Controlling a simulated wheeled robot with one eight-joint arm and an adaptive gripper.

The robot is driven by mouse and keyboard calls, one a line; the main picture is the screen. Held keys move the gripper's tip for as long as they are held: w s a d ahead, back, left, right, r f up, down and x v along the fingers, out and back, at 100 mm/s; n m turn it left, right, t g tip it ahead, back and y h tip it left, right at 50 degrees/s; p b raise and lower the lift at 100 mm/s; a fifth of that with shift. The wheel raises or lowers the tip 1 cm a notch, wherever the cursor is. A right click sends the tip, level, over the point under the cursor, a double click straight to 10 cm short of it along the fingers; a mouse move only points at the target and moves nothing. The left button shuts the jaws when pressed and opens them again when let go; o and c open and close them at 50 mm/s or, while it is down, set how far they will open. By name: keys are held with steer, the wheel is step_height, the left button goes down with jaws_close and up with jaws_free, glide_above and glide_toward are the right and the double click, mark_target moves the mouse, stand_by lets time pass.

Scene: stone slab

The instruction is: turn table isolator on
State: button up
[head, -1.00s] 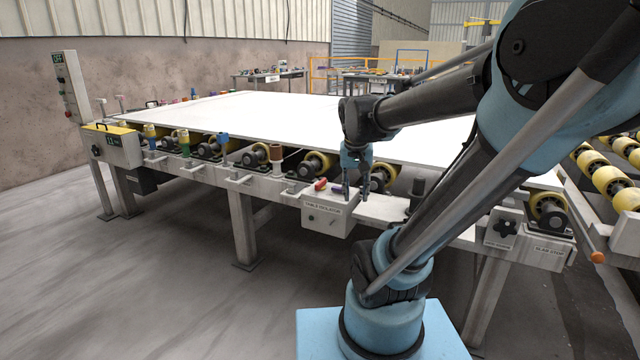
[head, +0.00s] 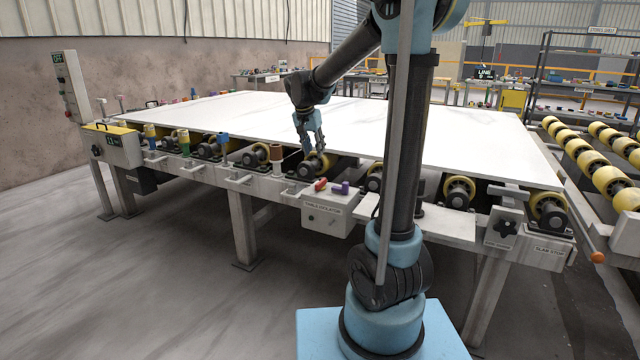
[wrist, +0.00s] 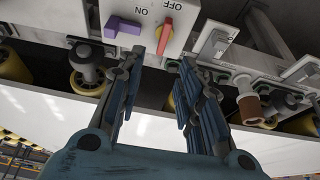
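The table isolator box (head: 327,219) is a pale box on the near side rail of the slab table. Its red handle (head: 320,184) is on top, beside a purple block (head: 341,188). In the wrist view the box's top (wrist: 150,12) shows "ON" and "OFF" upside down. There the red-orange handle (wrist: 165,36) lies nearer "OFF", and the purple block (wrist: 123,27) lies below "ON". My gripper (head: 314,148) is above the rail, behind and above the handle. In the wrist view its fingers (wrist: 162,58) are apart and empty, with the handle beyond them.
A white slab (head: 260,115) covers the table. Yellow rollers (head: 316,165) and a brown cylinder (head: 276,153) line the near edge beside the box. A knob box (head: 504,228) is farther right. The floor in front is open at left.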

steer(key=w, duration=0.1)
glide_toward(320, 182)
steer(key=x, duration=0.9)
steer(key=shift+w+d+f, duration=0.15)
steer(key=shift+w, duration=0.2)
steer(key=shift+c, duration=0.5)
jaws_close()
